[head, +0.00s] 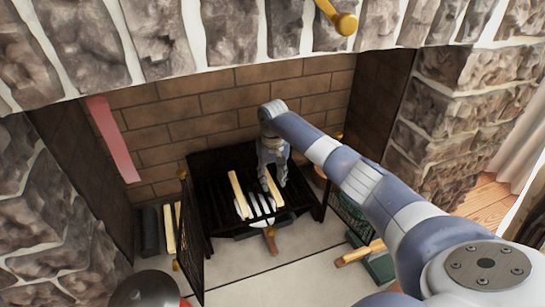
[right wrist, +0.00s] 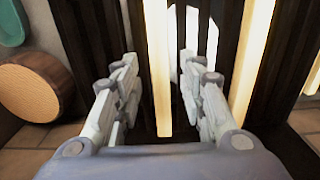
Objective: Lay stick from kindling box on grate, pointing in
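My right gripper (head: 272,172) is over the black grate (head: 205,175) in the fireplace. In the right wrist view its fingers (right wrist: 160,95) are spread apart. A pale stick (right wrist: 158,60) lies between them, with gaps on both sides; it also shows in the head view (head: 273,188), lying on the grate bars with its length running front to back. A second pale stick (head: 241,195) lies on the grate to its left, and shows at the right in the wrist view (right wrist: 250,60). The green box (head: 380,267) at front right has a stick (head: 360,252) across it. My left gripper is out of view.
Mesh panels stand open at the grate's left (head: 192,235) and right (head: 350,222). Pale pieces (head: 170,228) stand at the left wall. A wooden-ended round thing (right wrist: 38,86) sits beside the grate. A brass knob (head: 345,23) hangs above.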

